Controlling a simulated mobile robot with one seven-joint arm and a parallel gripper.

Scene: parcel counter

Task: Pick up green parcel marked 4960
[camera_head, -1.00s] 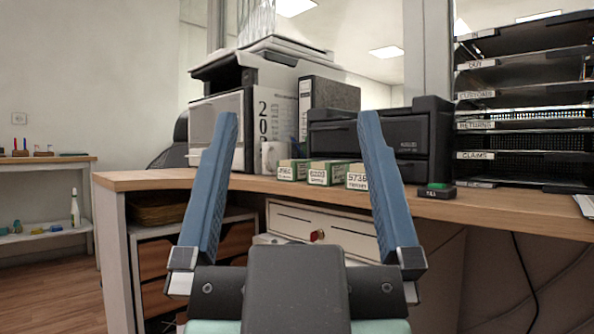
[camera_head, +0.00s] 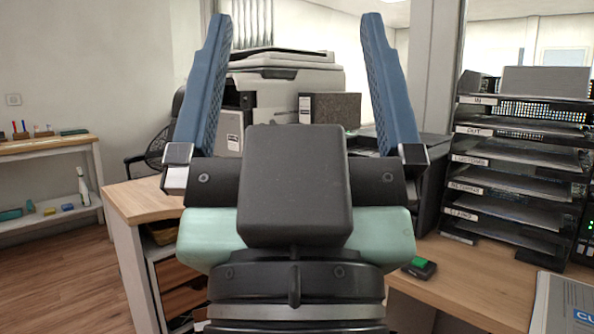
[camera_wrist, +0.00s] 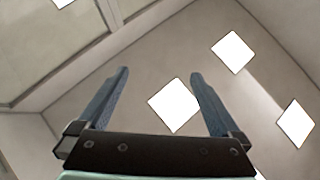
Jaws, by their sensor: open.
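My gripper (camera_head: 295,20) is open and empty, its two blue fingers pointing up in the head view. It also shows open in the wrist view (camera_wrist: 159,73), with only ceiling and wall beyond it. No green parcel marked 4960 is visible now. The stretch of counter where several small green-and-white labelled boxes stood earlier is hidden behind my gripper and wrist.
The wooden counter (camera_head: 480,275) runs across the front. A printer (camera_head: 290,80) and binder (camera_head: 335,108) stand at the back. A black tray rack (camera_head: 520,150), a green-topped till button (camera_head: 420,267) and a grey-white item (camera_head: 565,305) are to the right.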

